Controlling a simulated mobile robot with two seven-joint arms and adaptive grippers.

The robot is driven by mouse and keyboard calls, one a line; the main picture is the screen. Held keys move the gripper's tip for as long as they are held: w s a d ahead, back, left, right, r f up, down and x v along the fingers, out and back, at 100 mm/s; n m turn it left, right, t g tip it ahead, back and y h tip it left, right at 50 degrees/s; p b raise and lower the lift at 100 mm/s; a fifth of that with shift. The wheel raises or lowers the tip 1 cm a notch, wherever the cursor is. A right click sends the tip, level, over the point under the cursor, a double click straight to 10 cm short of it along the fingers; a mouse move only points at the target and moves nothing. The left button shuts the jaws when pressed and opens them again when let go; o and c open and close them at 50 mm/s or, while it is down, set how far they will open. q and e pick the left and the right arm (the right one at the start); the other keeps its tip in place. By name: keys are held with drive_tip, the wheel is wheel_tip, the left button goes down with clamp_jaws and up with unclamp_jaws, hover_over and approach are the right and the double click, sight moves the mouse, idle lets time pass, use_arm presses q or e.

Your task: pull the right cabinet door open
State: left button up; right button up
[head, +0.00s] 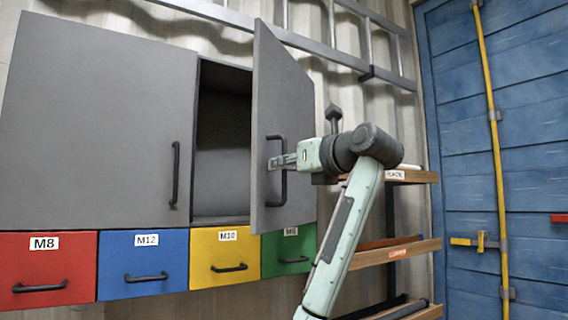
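The right cabinet door (268,90) is grey and stands partly open, swung out from its right side. A dark gap shows the cabinet's inside (221,140) to its left. The door's black bar handle (270,198) is upright near the middle of the door's lower half.
Below the cabinet are red (45,270), blue (143,263), yellow (226,258) and green (289,250) drawers, all shut. A wooden shelf rack (400,251) stands behind my arm at right. A blue container door (530,150) is farther right. A metal ladder (310,45) hangs above.

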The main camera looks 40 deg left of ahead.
use_arm(q)
drive_tip(key=shift+a, duration=0.1)
clamp_jaws()
drive_tip(key=shift+w, duration=0.1)
idle(0.4)
